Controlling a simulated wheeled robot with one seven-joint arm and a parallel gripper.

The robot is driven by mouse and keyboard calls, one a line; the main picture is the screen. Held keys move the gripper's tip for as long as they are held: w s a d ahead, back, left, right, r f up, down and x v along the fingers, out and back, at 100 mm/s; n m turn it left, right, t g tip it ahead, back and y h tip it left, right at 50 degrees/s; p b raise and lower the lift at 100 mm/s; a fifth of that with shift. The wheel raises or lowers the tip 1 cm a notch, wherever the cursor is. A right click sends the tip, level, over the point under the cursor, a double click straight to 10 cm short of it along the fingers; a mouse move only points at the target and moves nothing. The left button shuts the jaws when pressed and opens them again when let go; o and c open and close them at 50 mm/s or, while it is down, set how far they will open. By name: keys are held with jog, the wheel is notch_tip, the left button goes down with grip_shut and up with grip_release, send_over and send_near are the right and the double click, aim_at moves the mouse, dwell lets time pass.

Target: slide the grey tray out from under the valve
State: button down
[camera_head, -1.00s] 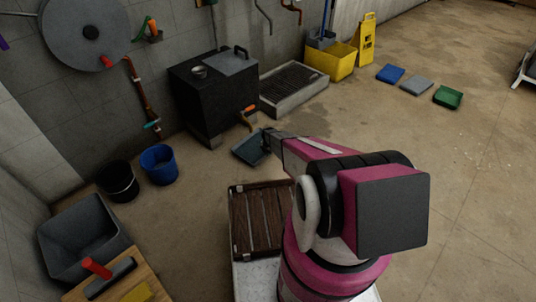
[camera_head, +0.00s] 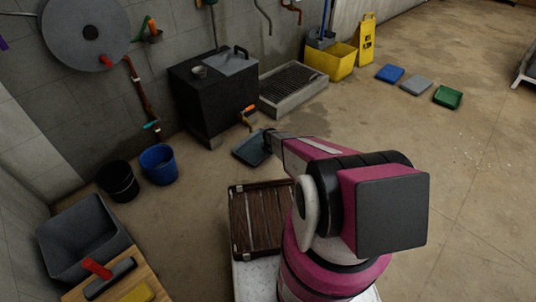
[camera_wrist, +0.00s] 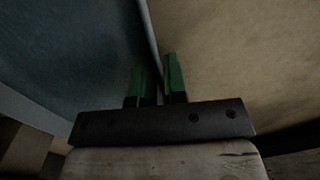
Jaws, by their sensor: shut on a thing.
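The grey tray (camera_head: 248,151), bluish and shallow, lies on the floor in front of the black tank. The valve (camera_head: 247,112), with an orange handle, sticks out low on the tank's right side. Its spout hangs just above the tray's far end in the picture; I cannot tell whether it is directly over the tray. My gripper (camera_head: 268,141) is at the tray's right side. In the wrist view my green fingers (camera_wrist: 158,80) are shut on the tray's rim, with the tray's inside (camera_wrist: 65,60) to the left and floor to the right. My arm hides part of that side.
The black tank (camera_head: 208,100) stands behind the tray, with a grated drain (camera_head: 293,88) beside it. A blue bucket (camera_head: 158,164) and a black bucket (camera_head: 117,181) stand to the left. A slatted wooden rack (camera_head: 256,220) is nearer me. Floor to the right is open.

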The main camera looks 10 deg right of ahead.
aim_at(281, 166)
jog(key=shift+s+d, duration=0.7)
jog(key=shift+s, duration=0.3)
jog(key=shift+s+d, duration=0.7)
jog(key=shift+s, duration=0.3)
jog(key=shift+s+d+f, duration=0.1)
jog(key=shift+s+d, duration=0.75)
jog(key=shift+s, duration=0.3)
jog(key=shift+s+d, duration=0.85)
jog(key=shift+s, duration=0.3)
jog(key=shift+s, duration=0.1)
jog(key=shift+s+d, duration=0.85)
jog(key=shift+s, duration=0.25)
jog(key=shift+s+d, duration=0.85)
jog(key=shift+s, duration=0.25)
